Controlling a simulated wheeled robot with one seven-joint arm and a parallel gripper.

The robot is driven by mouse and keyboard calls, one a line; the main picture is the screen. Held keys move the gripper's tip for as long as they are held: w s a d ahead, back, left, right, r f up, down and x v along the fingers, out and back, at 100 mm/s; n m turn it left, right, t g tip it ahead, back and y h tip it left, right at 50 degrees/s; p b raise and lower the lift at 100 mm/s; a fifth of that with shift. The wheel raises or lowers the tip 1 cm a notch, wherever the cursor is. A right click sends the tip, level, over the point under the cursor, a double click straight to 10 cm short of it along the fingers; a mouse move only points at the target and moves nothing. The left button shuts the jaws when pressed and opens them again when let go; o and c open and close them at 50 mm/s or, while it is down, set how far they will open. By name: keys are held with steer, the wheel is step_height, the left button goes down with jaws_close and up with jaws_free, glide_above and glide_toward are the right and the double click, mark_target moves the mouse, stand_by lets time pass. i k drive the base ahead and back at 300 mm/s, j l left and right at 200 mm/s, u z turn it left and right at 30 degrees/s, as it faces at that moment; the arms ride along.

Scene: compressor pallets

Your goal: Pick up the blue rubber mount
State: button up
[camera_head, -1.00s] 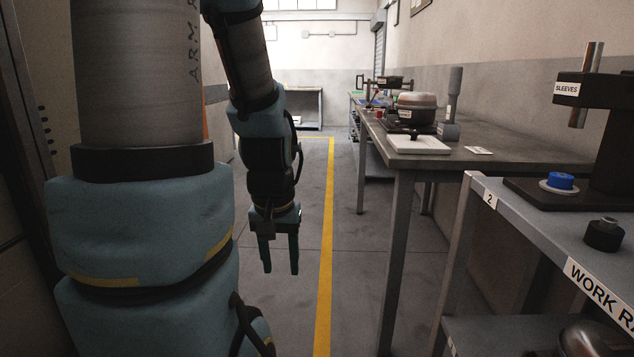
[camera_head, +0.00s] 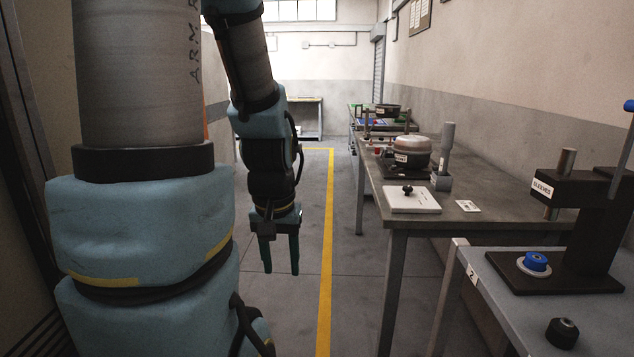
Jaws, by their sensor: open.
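The blue rubber mount (camera_head: 535,261) sits on a pale disc on the dark base of a press labelled SLEEVES, on the grey work rack at the right. My gripper (camera_head: 281,272) hangs pointing down over the floor aisle, left of the tables. Its two fingers are apart with nothing between them. It is well away from the blue mount, with open floor and table legs between.
The press (camera_head: 590,200) rises behind the mount. A black knob-like part (camera_head: 562,333) stands on the rack (camera_head: 500,318) in front. A long bench (camera_head: 455,185) holds a white plate (camera_head: 411,200), a compressor (camera_head: 411,150) and a grey cylinder (camera_head: 446,150). The aisle floor is clear.

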mark_target(536, 262)
steer(key=z, duration=1.35)
steer(key=i+j, duration=0.15)
steer(key=j, duration=0.2)
steer(key=i+j+z, duration=0.1)
steer(key=j, duration=0.25)
steer(key=i+j, duration=0.15)
steer(key=j, duration=0.2)
steer(key=i+j+z, duration=0.1)
steer(key=j, duration=0.25)
steer(key=i+l, duration=0.4)
steer(key=i, duration=0.05)
